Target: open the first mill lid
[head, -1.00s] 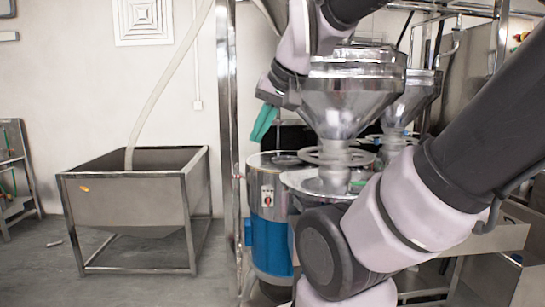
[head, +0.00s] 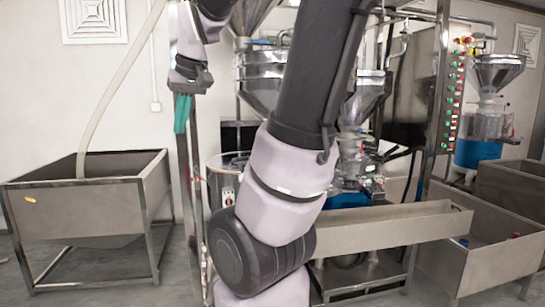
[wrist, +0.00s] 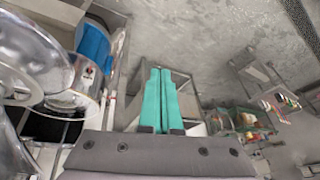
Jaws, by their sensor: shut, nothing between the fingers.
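The nearest mill shows behind my arm in the head view, with a shiny steel hopper (head: 256,78) above a round steel body (head: 226,186). My arm covers much of it, and I cannot make out its lid clearly. In the wrist view the mill's blue and steel drum (wrist: 92,50) is at upper left, beside large shiny steel parts (wrist: 30,60). My gripper (head: 182,113) hangs left of the hopper, apart from it, its green fingers pointing down. In the wrist view the fingers (wrist: 157,98) lie together, shut and empty.
A second hopper (head: 362,98) stands right of my arm, and another mill (head: 492,120) is at far right. A steel bin (head: 85,205) stands at left. An upright post (head: 190,175) is just below my gripper. A long trough (head: 390,232) crosses the right side.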

